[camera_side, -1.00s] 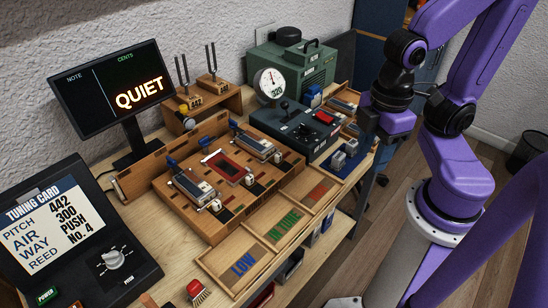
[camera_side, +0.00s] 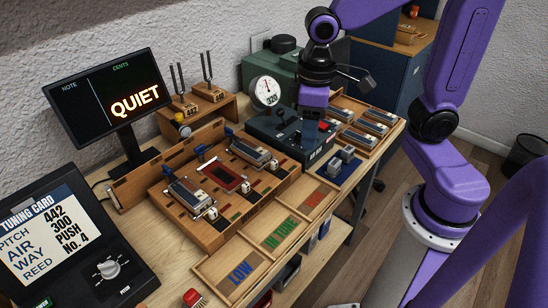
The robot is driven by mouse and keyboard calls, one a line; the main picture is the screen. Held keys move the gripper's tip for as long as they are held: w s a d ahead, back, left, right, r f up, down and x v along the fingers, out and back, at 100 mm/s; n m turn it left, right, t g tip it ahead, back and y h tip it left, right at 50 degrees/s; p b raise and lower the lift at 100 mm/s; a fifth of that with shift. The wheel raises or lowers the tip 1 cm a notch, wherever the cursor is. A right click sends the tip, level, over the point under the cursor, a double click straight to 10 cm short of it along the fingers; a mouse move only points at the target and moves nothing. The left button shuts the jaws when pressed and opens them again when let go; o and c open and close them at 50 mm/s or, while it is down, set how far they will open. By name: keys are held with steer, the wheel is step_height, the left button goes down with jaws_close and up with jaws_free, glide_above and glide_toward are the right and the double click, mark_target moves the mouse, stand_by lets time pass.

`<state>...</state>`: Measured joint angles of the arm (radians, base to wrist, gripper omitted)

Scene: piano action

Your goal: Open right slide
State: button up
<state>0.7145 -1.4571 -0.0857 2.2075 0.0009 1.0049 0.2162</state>
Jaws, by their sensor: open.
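A wooden block (camera_side: 208,236) on the bench carries two silver metal pieces. The right metal piece (camera_side: 251,151) has a blue tab at its far end and a white knob at its near end. The left one (camera_side: 190,196) looks alike. I cannot tell for certain which part is the right slide, or how far either stands open. My gripper (camera_side: 312,128) is up over the dark control box (camera_side: 268,127), to the right of the wooden block and apart from the right metal piece. It points down, open, and nothing shows in it; its fingertips are small and dark here.
A round gauge (camera_side: 267,90) stands behind the control box. A wooden tray of metal pieces (camera_side: 366,124) and a blue tray (camera_side: 342,170) lie to the right. Labelled wooden bins (camera_side: 272,234) line the front edge. A screen (camera_side: 108,101) stands at the left.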

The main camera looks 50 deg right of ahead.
mark_target(275, 161)
steer(key=w+d+m, duration=0.3)
steer(key=w+m, duration=0.3)
steer(key=w, duration=0.6)
steer(key=f, duration=1.6)
steer(key=shift+s+a+f, duration=0.15)
steer(key=shift+s+a, duration=0.1)
jaws_close()
